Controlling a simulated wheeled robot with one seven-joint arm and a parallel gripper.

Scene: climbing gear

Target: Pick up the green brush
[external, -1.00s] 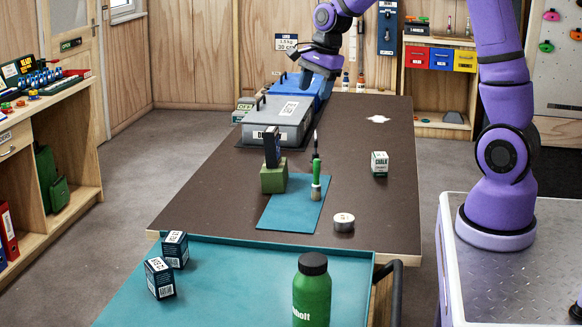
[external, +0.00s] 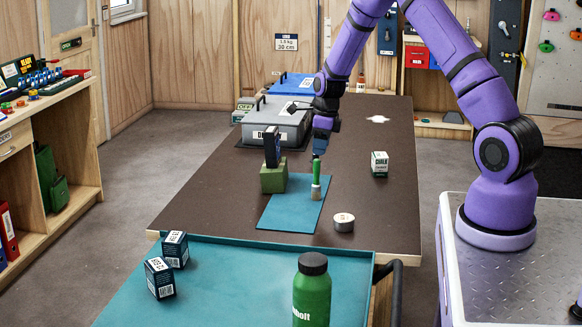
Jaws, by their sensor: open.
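The green brush (external: 316,172) stands upright on the blue-green mat (external: 283,216) on the dark table, its pale bristle end down and its green handle up. My gripper (external: 319,155) points down directly above the handle in this view. The jaws are open; the fingertips are small and dark, and I cannot tell whether they touch the handle's top. Whatever stood behind the brush is now hidden by my gripper.
A green block (external: 273,179) holding a dark item stands close left of the brush. A white tape roll (external: 344,222) and a chalk box (external: 379,163) are to the right. A grey case (external: 268,132) lies behind. The table's right side is mostly clear.

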